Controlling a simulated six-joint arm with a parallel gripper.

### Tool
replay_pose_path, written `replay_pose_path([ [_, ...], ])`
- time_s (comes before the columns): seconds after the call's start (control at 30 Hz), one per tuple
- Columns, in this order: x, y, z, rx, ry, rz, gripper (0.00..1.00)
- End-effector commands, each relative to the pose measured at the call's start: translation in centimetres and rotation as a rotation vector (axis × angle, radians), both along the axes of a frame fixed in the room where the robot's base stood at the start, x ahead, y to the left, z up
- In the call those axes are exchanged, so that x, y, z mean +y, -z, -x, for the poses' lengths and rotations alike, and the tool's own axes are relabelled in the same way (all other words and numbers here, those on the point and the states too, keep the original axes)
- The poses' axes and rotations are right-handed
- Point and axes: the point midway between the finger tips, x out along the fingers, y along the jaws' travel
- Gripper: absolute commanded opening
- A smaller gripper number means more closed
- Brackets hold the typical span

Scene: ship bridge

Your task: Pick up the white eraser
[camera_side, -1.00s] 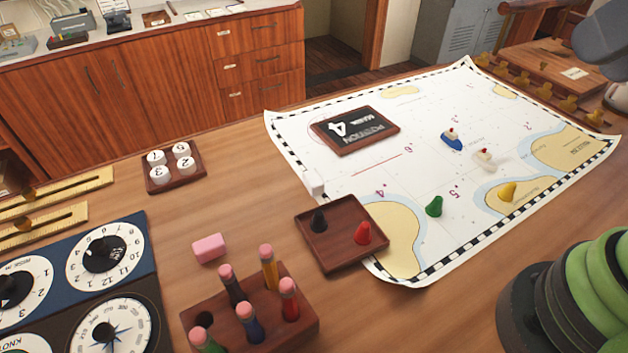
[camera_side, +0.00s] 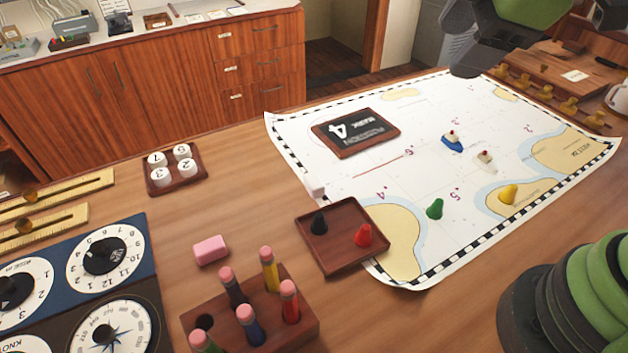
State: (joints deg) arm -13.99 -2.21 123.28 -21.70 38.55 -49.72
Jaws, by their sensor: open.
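A small white block, which looks like the white eraser (camera_side: 316,191), stands at the left edge of the sea chart, just behind the wooden tray. A pink eraser (camera_side: 210,250) lies on the bare table to the left of the tray. Dark and green parts of my arm show at the top right, above the far part of the chart. My gripper's fingers do not show in the frame, so I see nothing held.
The wooden tray (camera_side: 339,262) holds a black and a red pawn. A pencil block (camera_side: 275,323) stands in front. The chart (camera_side: 400,180) carries a dark sign (camera_side: 355,132), two small boats, a green pawn (camera_side: 435,209) and a yellow pawn (camera_side: 508,195). Numbered white pegs (camera_side: 174,165) stand at left.

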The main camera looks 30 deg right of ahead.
Motion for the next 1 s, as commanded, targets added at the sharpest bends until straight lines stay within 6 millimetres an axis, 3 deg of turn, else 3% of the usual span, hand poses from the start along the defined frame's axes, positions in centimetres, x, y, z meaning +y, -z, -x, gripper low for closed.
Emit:
replay_pose_path([
  [0.2, 4.9, 6.6, -5.8, 0.06, -0.762, 0.412, 0.57],
  [0.4, 9.5, 13.6, -8.1, 0.088, -1.401, 0.696, 0.57],
  [0.5, 10.9, 16.1, -8.3, 0.091, -1.613, 0.78, 0.57],
  [0.7, 12.0, 18.7, -8.6, 0.092, -1.784, 0.844, 0.57],
  [1.0, 11.8, 22.1, -10.1, 0.091, -1.782, 0.843, 0.57],
])
